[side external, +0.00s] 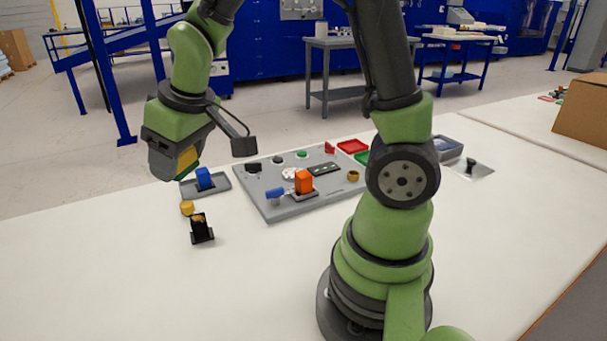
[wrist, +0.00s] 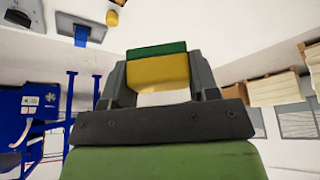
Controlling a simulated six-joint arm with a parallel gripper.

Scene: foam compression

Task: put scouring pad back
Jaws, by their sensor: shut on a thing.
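The scouring pad, a yellow block with a green layer, is held between the fingers of my gripper (wrist: 158,72). In the wrist view the pad (wrist: 158,70) lies across the gap with its green side away from the palm. In the side view my gripper (side external: 178,160) is raised at the left, above the far-left part of the white table. The pad (side external: 188,160) shows there only partly, behind a finger. It appears clear of the table and of the tray near it.
A yellow cylinder (side external: 187,208) and a black holder (side external: 201,230) stand nearer. A grey board (side external: 285,210) carries an orange block (side external: 304,181) and several small parts. The front-left table is clear.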

